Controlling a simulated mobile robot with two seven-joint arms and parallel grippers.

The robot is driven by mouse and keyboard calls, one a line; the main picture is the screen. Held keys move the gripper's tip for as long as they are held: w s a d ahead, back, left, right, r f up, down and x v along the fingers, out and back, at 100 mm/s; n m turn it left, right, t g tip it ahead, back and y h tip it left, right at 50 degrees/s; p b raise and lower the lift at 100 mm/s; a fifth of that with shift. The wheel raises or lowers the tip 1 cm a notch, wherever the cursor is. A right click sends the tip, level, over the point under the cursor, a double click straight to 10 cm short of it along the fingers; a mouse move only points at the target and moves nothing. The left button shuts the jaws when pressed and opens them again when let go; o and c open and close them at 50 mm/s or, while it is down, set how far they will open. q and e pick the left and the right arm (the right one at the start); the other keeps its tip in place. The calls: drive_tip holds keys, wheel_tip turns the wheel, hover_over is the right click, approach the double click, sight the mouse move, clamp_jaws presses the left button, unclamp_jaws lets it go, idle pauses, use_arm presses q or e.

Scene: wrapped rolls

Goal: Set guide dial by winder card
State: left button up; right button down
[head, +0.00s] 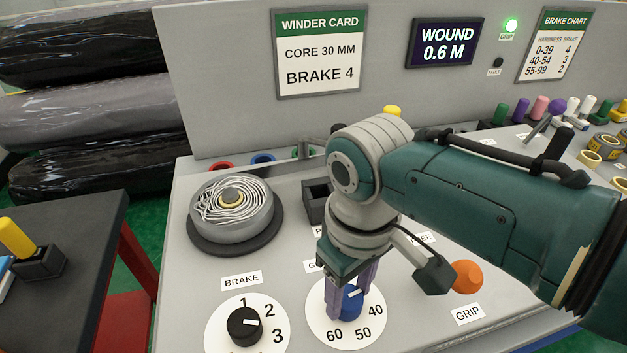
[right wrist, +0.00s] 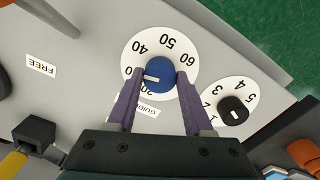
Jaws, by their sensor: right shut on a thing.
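The winder card (head: 319,53) on the back panel reads CORE 30 MM and BRAKE 4. The guide dial (head: 351,303) is a blue knob on a white disc; it also shows in the right wrist view (right wrist: 160,73). My right gripper (head: 350,306) reaches down over it, its purple fingers either side of the knob and shut on it. In the right wrist view the white mark points left, toward the partly hidden number between 20 and 40, likely 30. A finger hides that part of the scale in the head view. My left gripper is out of view.
The brake dial (head: 244,325) stands left of the guide dial, its mark pointing right between 2 and 3. A wound roll (head: 233,208) sits behind it. An orange GRIP knob (head: 467,276) is to the right. The display (head: 445,43) reads WOUND 0.6 M; the GRIP lamp (head: 511,26) glows green.

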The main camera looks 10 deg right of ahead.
sight(349, 296)
drive_tip(key=n, duration=0.4)
drive_tip(key=shift+p, duration=0.3)
idle(0.3)
drive_tip(key=shift+c, duration=1.5)
unclamp_jaws()
wheel_tip(349, 296, up, 10)
drive_tip(key=p, duration=0.3)
drive_tip(key=shift+p, duration=0.35)
